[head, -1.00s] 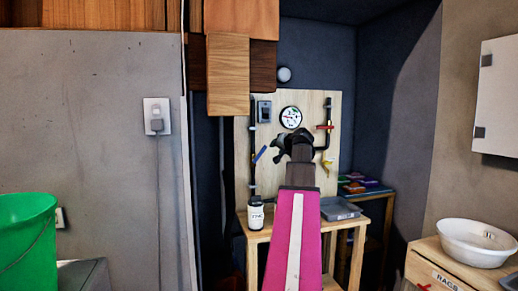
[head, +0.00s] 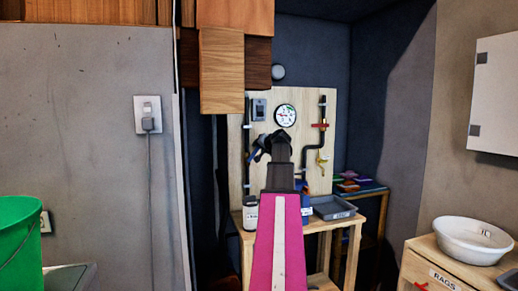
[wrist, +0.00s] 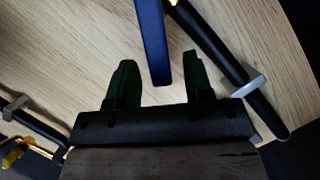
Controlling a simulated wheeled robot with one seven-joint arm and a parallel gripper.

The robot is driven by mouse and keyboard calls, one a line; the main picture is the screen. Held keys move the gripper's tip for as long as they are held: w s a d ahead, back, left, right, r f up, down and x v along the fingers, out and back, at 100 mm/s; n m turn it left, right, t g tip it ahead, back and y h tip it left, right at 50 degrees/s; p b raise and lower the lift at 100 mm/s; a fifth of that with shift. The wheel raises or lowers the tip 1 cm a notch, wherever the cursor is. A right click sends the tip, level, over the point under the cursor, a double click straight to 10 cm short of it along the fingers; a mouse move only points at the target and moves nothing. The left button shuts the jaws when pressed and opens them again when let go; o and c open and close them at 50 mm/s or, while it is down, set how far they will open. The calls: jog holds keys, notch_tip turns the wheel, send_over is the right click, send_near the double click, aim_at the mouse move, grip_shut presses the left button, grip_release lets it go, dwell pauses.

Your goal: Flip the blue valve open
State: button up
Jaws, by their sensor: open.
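The blue valve handle (wrist: 154,42) is a long flat bar in the wrist view. It comes in from the top edge, and its lower end lies between my two dark green fingers, nearer the right one. My gripper (wrist: 159,72) is open, with a finger on each side of the handle and no clear contact. In the head view my gripper (head: 268,142) is in front of the wooden board (head: 314,98), on its left half, and mostly hides the blue handle. A black pipe (wrist: 212,45) runs slantwise to the right of the fingers in the wrist view.
A gauge (head: 285,115) and a red-handled valve (head: 320,125) are on the board, with a yellow handle (head: 322,160) below. A bottle (head: 250,213) and a grey tray (head: 333,208) stand on the wooden table below. A green bucket (head: 18,240) is at left.

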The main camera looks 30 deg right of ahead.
jog(key=shift+w+f, duration=0.15)
jog(key=shift+w, duration=0.35)
grip_shut()
jog(key=shift+w+a+r+n+h, duration=0.1)
jog(key=shift+a+r+n+h, duration=0.2)
jog(key=shift+a+n, duration=0.25)
grip_release()
jog(key=shift+d, duration=0.15)
